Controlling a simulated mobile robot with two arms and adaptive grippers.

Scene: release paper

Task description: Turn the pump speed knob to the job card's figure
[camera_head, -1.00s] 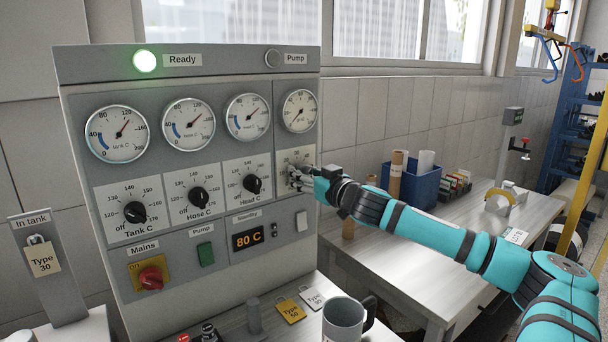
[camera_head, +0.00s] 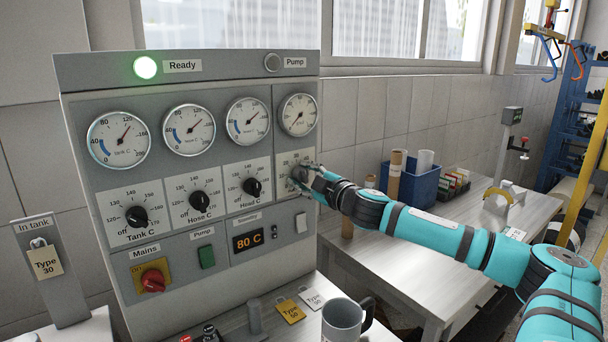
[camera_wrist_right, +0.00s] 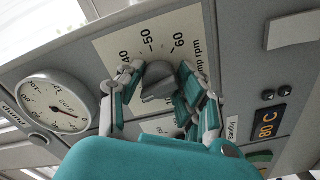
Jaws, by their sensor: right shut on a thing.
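The pump speed knob (camera_wrist_right: 157,82) is a grey knob on a white scale plate (camera_wrist_right: 110,48), where 40, 50 and 60 and part of "pump rpm" can be read. My right gripper (camera_wrist_right: 158,78) is shut on the knob, with a finger on each side of it. I cannot make out exactly where the knob's pointer stands. The round pump gauge (camera_head: 299,115) sits above it and also shows in the wrist view (camera_wrist_right: 57,107). No readable job card is in view.
The panel also has tank (camera_head: 136,215), hose (camera_head: 199,201) and head (camera_head: 252,187) knobs, a red mains switch (camera_head: 152,281) and a lit green Ready lamp (camera_head: 145,68). A grey mug (camera_head: 343,319) and tags stand below. A blue bin (camera_head: 420,186) is on the right-hand table.

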